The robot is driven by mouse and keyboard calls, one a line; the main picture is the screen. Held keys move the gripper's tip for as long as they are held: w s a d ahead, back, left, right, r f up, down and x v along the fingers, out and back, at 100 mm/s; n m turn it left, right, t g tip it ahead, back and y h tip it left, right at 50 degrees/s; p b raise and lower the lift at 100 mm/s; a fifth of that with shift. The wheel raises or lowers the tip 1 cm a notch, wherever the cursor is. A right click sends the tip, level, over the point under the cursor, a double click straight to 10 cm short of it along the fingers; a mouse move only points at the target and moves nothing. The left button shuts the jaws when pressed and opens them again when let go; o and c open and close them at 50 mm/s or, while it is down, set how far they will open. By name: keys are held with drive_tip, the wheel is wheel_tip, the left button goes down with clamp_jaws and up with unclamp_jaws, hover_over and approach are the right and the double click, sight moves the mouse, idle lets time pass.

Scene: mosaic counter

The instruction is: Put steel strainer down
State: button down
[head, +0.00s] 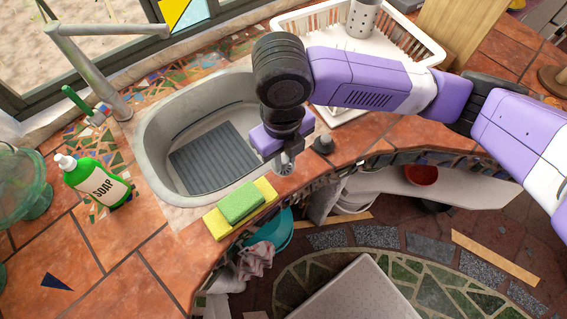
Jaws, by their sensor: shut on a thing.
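My gripper (284,150) points down over the right front rim of the grey sink (155,150), at the orange tiled counter's edge. It is shut on a small shiny steel piece, which appears to be the steel strainer (286,167). The purple gripper body hides much of it. I cannot tell whether the strainer touches the counter. A small dark stopper-like object (323,144) stands on the counter just right of my gripper.
A green sponge (241,203) lies on a yellow cloth (217,223) in front of the sink. A green soap bottle (98,183) stands left. A white dish rack (425,48) is at the back right. The counter's front edge curves close by. Tiles at front left are mostly clear.

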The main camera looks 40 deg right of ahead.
sight(283, 168)
drive_tip(key=shift+f, duration=2.2)
drive_tip(key=shift+f, duration=0.2)
drive_tip(key=c, duration=1.2)
unclamp_jaws()
drive_tip(key=shift+r, duration=0.1)
drive_tip(key=shift+c, duration=0.2)
drive_tip(key=shift+r, duration=0.1)
wheel_tip(283, 168, up, 12)
drive_tip(key=shift+a+r+b, duration=0.1)
drive_tip(key=shift+b, duration=0.45)
